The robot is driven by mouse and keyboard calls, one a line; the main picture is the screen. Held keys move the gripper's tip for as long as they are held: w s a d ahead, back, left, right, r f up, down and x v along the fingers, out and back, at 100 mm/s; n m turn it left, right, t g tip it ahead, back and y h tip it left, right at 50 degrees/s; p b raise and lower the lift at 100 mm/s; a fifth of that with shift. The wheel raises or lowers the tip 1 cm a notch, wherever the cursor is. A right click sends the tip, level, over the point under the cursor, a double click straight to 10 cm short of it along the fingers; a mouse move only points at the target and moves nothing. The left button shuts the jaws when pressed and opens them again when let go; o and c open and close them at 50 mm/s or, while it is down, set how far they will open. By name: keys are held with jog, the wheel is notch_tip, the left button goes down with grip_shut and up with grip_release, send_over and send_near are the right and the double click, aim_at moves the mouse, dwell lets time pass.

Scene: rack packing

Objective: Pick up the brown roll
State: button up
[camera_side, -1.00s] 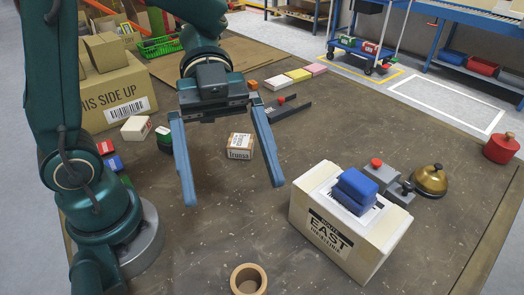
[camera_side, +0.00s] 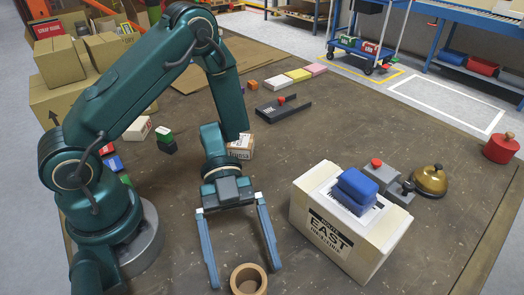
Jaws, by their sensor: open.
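The brown roll (camera_side: 249,280) is a short, hollow, tan-brown ring standing on end on the table at the bottom middle of the view. Its opening faces up. My gripper (camera_side: 245,278) is open, with two long grey-blue fingers pointing toward the front of the table. The fingertips appear on either side of the roll, one to its left and one to its right. I cannot tell how high they are above the table or whether they touch the roll. Nothing is between the fingers except the roll in line of sight.
A white EAST box (camera_side: 330,238) with blue blocks (camera_side: 356,187) on top stands right of the roll. Behind it are a brass bell (camera_side: 430,180) and a red-button device (camera_side: 376,163). A small carton (camera_side: 240,147) sits behind my wrist.

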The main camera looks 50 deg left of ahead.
aim_at(245, 266)
jog(key=shift+x, duration=1.8)
jog(key=c, duration=1.5)
jog(key=shift+o, duration=0.2)
jog(key=shift+r, duration=0.1)
